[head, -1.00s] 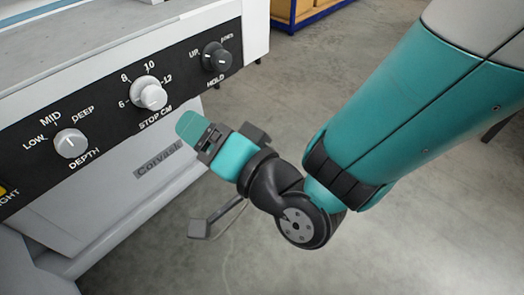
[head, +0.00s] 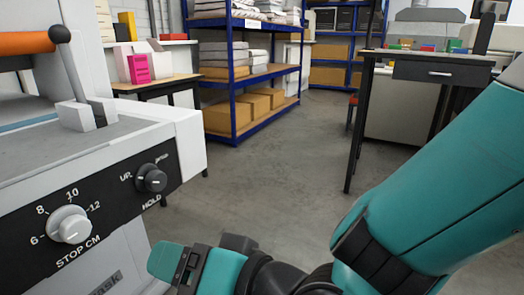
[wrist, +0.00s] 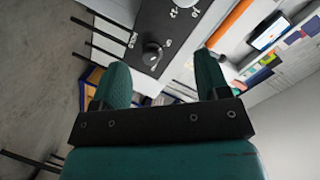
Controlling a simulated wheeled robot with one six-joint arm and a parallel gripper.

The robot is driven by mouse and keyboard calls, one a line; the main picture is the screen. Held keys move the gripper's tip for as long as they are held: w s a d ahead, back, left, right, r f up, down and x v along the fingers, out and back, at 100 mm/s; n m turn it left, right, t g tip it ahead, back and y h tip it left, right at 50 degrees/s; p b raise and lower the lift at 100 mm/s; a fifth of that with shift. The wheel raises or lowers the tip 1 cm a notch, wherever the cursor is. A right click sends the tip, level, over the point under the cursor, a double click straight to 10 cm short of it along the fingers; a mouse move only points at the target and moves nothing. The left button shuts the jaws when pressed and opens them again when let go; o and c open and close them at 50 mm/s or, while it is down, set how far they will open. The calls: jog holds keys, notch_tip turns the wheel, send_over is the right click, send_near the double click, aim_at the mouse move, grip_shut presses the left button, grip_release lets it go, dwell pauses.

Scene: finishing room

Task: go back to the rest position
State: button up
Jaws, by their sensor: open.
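My gripper (wrist: 162,92) shows in the wrist view with its two teal fingers apart and nothing between them. In the head view my gripper (head: 170,262) is low in the picture, in front of the machine's control panel (head: 110,208) and apart from the knobs as far as I can see. The panel carries a STOP CM knob (head: 70,224) and an UP/DOWN HOLD knob (head: 151,179). The wrist view shows the panel (wrist: 160,25) tilted, with a dark knob (wrist: 152,54) beyond the fingers.
Behind are a blue shelf (head: 262,125) with boxes and stacks, a small table (head: 155,84) and a black-legged bench (head: 440,68) at the right. Grey floor (head: 270,190) lies open between them.

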jog(key=s+d+n+g+h, duration=0.15)
jog(key=d+h, duration=0.25)
jog(key=d, duration=0.5)
jog(key=s+d+r+n+g+h, duration=0.1)
jog(key=d+g+h, duration=0.15)
jog(key=d, duration=0.65)
jog(key=s+d+n+g+h, duration=0.15)
jog(key=d+h, duration=0.25)
jog(key=d, duration=0.5)
notch_tip(320, 180, up, 28)
jog(key=p, duration=2.7)
jog(key=shift+w+a+p, duration=0.2)
jog(key=shift+a+p, duration=0.1)
jog(key=shift+f, duration=0.1)
